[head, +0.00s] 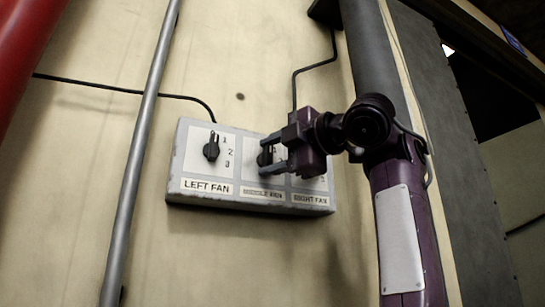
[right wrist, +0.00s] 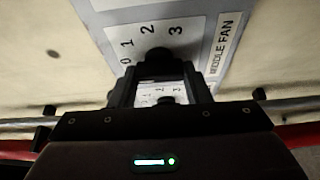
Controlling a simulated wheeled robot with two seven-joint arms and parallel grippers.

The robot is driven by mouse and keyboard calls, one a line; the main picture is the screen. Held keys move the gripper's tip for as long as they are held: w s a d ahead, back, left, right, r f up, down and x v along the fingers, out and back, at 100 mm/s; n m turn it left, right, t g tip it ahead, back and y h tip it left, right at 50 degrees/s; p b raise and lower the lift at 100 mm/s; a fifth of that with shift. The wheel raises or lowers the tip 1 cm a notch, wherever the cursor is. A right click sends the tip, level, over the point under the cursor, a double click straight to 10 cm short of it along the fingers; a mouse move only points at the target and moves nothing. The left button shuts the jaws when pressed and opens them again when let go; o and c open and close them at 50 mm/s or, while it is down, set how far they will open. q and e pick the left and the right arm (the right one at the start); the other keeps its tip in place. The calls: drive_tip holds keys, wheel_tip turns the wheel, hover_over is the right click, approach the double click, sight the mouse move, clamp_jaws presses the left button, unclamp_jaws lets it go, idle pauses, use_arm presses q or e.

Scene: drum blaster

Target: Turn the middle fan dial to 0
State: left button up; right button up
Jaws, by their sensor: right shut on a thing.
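A grey control box (head: 178,180) on the wall carries three dials with number labels. The middle fan dial (head: 264,157) is black and sits above the "MIDDLE FAN" label, which also shows in the right wrist view (right wrist: 221,48). My right gripper (head: 271,157) comes from the right and is shut on this dial, with its fingers at either side. In the right wrist view, the dial (right wrist: 159,56) shows at the fingertips, beside the numbers 0, 1, 2, 3. I cannot tell which number it points to. My left gripper is not in view.
The left fan dial (head: 211,149) is uncovered, with its pointer up. My right gripper hides most of the right fan panel. A grey pipe (head: 140,150) runs left of the box, and a red pipe (head: 25,50) stands at the far left. Black cables lead to the box.

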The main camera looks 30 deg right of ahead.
drive_tip(key=shift+w+f, duration=0.1)
drive_tip(key=shift+f, duration=0.05)
idle(0.4)
drive_tip(key=o, duration=1)
drive_tip(key=shift+s+d+b, duration=0.15)
drive_tip(key=shift+s+b, duration=0.25)
drive_tip(key=shift+s, duration=0.1)
drive_tip(key=b+v, duration=0.3)
drive_tip(key=v, duration=0.3)
drive_tip(key=shift+s+d, duration=0.1)
drive_tip(key=shift+s, duration=0.25)
